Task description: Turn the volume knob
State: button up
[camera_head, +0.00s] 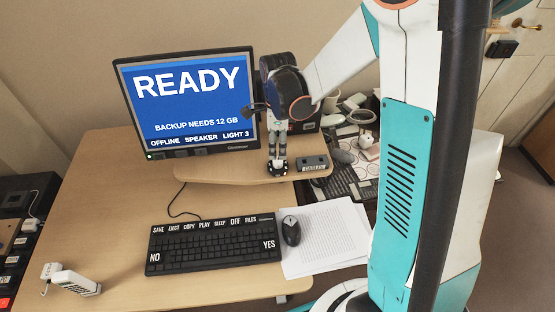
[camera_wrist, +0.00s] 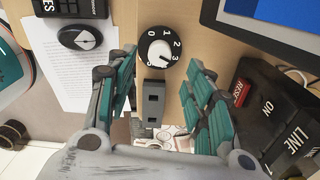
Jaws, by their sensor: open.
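The volume knob is a round black dial with a white centre and the numbers 0 to 3 around it; it shows in the wrist view (camera_wrist: 159,46). In the head view the knob (camera_head: 277,168) stands on the raised wooden shelf (camera_head: 225,170), under my gripper's tips. My gripper (camera_wrist: 163,60) is open, pointing down, with one teal finger on each side of the knob in the wrist view. Its fingers (camera_head: 278,152) look just above the knob in the head view. I cannot tell whether they touch it. Nothing is held.
A small dark slotted block (camera_head: 313,163) stands right beside the knob. The monitor (camera_head: 190,100) reads "READY". A black box (camera_wrist: 290,118) with a red button is close to the right finger. The keyboard (camera_head: 214,243), mouse (camera_head: 290,230) and papers (camera_head: 325,240) lie in front.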

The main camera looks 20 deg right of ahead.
aim_at(278, 160)
notch_tip(278, 160, down, 6)
jog(key=shift+f+b, duration=0.15)
jog(key=shift+b, duration=0.7)
jog(key=c, duration=1.1)
